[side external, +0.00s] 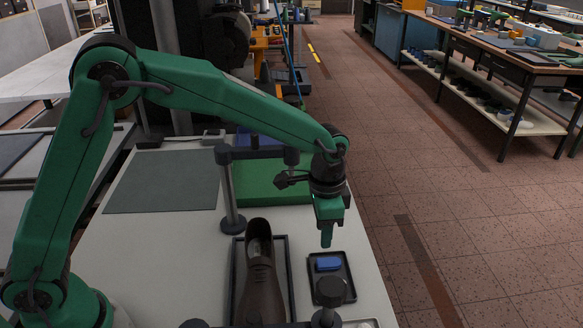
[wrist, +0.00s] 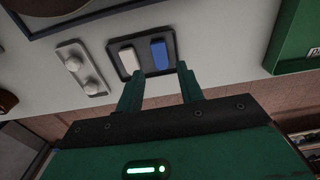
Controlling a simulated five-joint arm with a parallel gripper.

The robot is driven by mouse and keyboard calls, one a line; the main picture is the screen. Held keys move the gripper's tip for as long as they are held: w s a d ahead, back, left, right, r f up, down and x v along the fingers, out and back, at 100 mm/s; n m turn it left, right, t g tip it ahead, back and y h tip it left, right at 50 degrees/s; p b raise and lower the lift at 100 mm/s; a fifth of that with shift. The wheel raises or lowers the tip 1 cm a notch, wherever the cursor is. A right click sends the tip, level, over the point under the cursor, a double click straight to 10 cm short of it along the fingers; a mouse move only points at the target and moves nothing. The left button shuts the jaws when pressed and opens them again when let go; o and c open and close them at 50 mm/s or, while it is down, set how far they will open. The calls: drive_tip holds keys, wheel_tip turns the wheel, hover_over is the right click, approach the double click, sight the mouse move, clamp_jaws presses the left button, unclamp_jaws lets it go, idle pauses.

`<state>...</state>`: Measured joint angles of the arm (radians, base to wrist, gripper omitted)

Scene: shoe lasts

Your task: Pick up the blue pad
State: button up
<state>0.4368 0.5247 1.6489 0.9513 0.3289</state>
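The blue pad (side external: 328,263) lies in a small black tray (side external: 347,287) near the right edge of the table. In the wrist view the blue pad (wrist: 158,54) lies beside a white pad (wrist: 128,60) in the same tray (wrist: 143,55). My gripper (side external: 327,243) points down above the tray, over its far end in the side view. In the wrist view my gripper (wrist: 158,70) is open and empty, its two fingers apart. The blue pad shows just beyond the fingertips, nearer the right one. It looks apart from both fingers.
A brown shoe last (side external: 260,285) lies in a dark frame left of the tray. A post (side external: 232,195) with a crossbar stands behind it. A green block (side external: 270,187) and a grey mat (side external: 163,180) lie farther back. A pale holder with white knobs (wrist: 80,68) sits beside the tray.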

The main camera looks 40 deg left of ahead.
sight(326, 262)
drive_tip(key=shift+w+d+f, duration=0.15)
drive_tip(key=shift+d+f, duration=0.35)
drive_tip(key=shift+f, duration=0.25)
drive_tip(key=shift+w+f, duration=0.2)
drive_tip(key=shift+f, duration=3.65)
drive_tip(key=c, duration=0.7)
